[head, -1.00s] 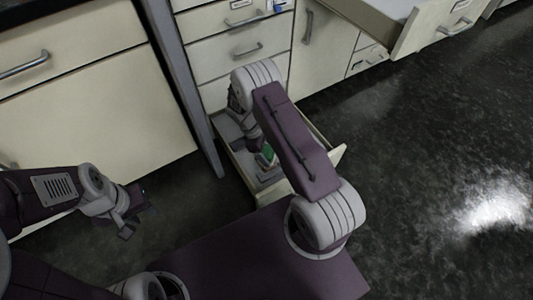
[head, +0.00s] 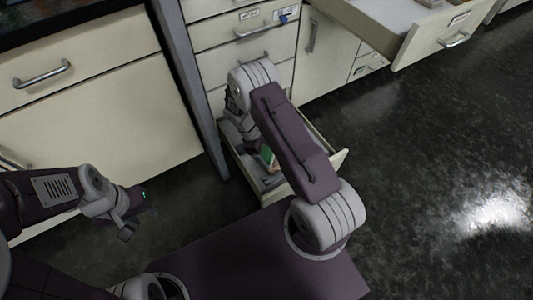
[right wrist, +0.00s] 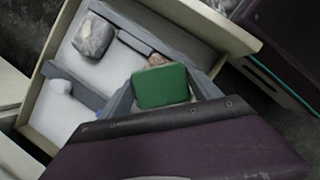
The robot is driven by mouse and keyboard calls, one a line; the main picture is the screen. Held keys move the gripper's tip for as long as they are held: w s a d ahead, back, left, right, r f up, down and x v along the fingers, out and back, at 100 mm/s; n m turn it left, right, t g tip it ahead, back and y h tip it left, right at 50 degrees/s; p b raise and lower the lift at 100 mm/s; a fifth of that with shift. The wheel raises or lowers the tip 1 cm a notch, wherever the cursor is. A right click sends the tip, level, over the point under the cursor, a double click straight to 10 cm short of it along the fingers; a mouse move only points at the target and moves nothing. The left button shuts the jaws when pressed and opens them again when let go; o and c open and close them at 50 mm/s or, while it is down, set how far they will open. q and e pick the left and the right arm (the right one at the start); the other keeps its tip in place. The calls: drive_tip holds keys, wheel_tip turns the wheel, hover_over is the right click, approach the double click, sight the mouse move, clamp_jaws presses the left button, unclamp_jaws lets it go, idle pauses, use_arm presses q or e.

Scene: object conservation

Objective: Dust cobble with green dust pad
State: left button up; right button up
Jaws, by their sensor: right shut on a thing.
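The green dust pad (right wrist: 162,86) is in my right gripper (right wrist: 164,92), between its two grey fingers, over the open low drawer. It shows as a small green patch (head: 268,158) in the head view, where my right arm hides most of the gripper. A brownish stone-like thing (right wrist: 157,60) shows just behind the pad; I cannot tell if they touch. A grey mottled stone (right wrist: 92,36) lies in the drawer's far left part. I cannot tell which is the cobble. My left gripper (head: 137,218) seems open and empty, left of the drawer above the floor.
The low drawer (right wrist: 48,68) has raised walls and grey dividers around the gripper. Another open drawer (head: 425,45) juts out at upper right. A grey post (head: 190,90) stands left of the low drawer. Floor at right is clear.

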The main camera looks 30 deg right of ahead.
drive_tip(key=shift+r+p, duration=1.7)
drive_tip(key=shift+r, duration=0.4)
